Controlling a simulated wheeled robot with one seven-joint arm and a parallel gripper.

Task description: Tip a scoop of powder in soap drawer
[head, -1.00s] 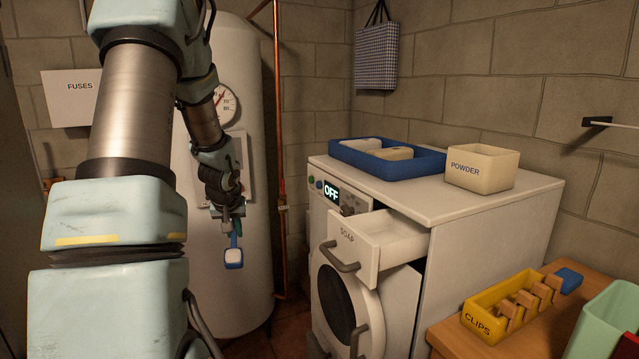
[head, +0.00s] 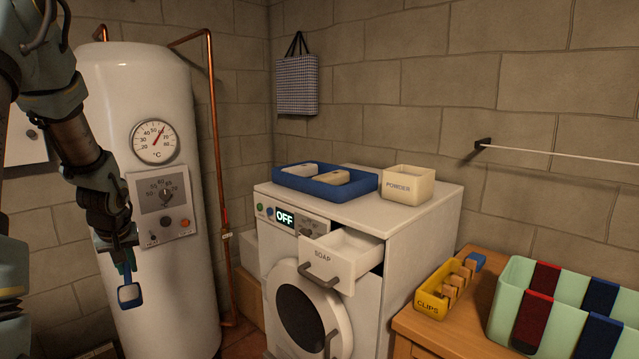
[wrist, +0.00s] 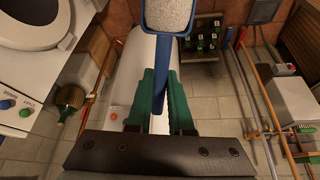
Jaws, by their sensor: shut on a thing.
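My gripper (head: 127,268) is at the left in the head view, in front of the white boiler, shut on the handle of a blue scoop (head: 130,292). In the wrist view the green fingers of my gripper (wrist: 162,88) clasp the handle, and the scoop (wrist: 187,30) is full of pale, grainy powder (wrist: 169,14). The soap drawer (head: 330,262) is pulled out of the washing machine (head: 410,240), to the right of my gripper and well apart from it. The inside that shows looks white and bare. The powder box (head: 407,187) stands on the machine top.
A blue tray (head: 365,189) with two pale objects sits on the machine. The white boiler (head: 140,90) and copper pipe (head: 214,130) stand at the left. A wooden table (head: 400,322) at the right holds a yellow clips box (head: 430,305) and a mint basket (head: 505,310).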

